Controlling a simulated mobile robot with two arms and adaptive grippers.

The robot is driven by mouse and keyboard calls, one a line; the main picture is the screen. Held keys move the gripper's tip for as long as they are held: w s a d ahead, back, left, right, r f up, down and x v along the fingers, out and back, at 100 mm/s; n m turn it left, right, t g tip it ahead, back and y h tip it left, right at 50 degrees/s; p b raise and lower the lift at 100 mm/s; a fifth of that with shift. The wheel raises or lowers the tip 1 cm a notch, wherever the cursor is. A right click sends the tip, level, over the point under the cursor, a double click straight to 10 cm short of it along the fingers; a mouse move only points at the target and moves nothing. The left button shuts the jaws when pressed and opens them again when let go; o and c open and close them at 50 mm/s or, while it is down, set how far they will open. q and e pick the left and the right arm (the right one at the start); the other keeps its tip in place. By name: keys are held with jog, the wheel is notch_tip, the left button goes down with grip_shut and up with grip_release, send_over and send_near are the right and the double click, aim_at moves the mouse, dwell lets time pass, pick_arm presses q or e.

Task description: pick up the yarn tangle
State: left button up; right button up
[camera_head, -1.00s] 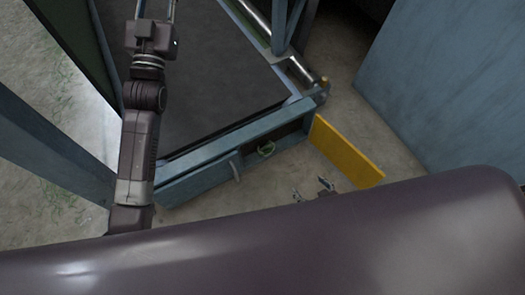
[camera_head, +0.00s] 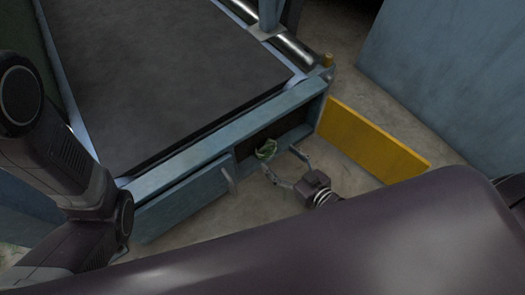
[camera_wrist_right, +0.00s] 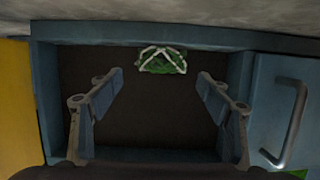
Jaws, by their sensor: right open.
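The yarn tangle (camera_head: 265,150) is a small green bundle with pale strands. It sits at the dark opening in the blue frame's side. In the right wrist view the tangle (camera_wrist_right: 162,60) lies at the far edge of the dark recess, beyond my fingertips and between their lines. My right gripper (camera_head: 283,164) is open and empty, its two fingers pointing toward the opening. In the right wrist view the open right gripper (camera_wrist_right: 160,82) has its fingers spread wide with nothing between them. My left arm shows at the left, but its gripper is out of view.
A blue frame (camera_head: 180,184) with a dark belt (camera_head: 170,70) borders the opening. A yellow panel (camera_head: 370,143) stands open on its right side. A metal handle (camera_wrist_right: 290,125) is beside the recess. A large blue cabinet (camera_head: 450,75) stands at the back right.

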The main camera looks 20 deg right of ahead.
aim_at(268, 149)
jog(key=shift+w+a+f, duration=0.15)
jog(key=shift+w, duration=0.2)
jog(key=shift+b+x, duration=0.75)
jog(key=shift+x, duration=0.15)
jog(key=b+x, duration=0.4)
jog(key=shift+w+a, duration=0.1)
jog(key=shift+a, duration=0.15)
jog(key=shift+w+a, duration=0.2)
jog(key=shift+w, duration=0.3)
jog(key=c, duration=1.1)
jog(key=shift+r, duration=0.25)
jog(key=shift+c, duration=0.2)
